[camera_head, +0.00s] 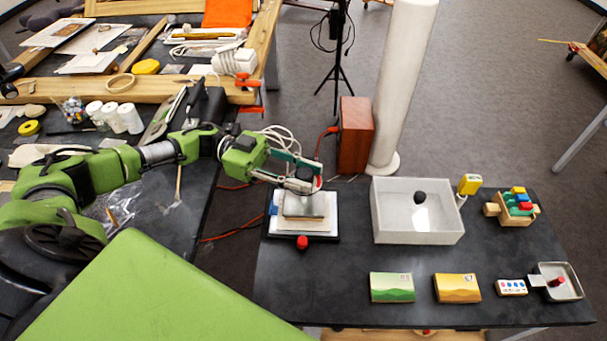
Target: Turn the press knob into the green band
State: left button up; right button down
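The press (303,226) stands at the left end of the dark table, with a pale plate stack on a dark base. A dark round knob (306,172) shows at its top, partly hidden by my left gripper. My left gripper (312,176) reaches in from the left, with one finger behind the knob and one in front of it. Whether the fingers press on the knob is too small to tell. A red knob (302,243) sits at the press's front edge, clear of the gripper. I cannot make out a green band. My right gripper is out of view.
A white open box (417,238) with a dark round thing (420,197) stands right of the press. Green (392,288) and yellow (457,289) packets lie in front. A wooden box (355,136) and white column (402,85) stand behind. The table between press and packets is clear.

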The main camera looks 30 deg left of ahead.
pick_arm(q)
jog(key=shift+o, duration=0.7)
jog(key=shift+a, duration=0.15)
jog(key=s+a, duration=0.1)
jog(key=a, duration=1)
jog(key=shift+a, duration=0.4)
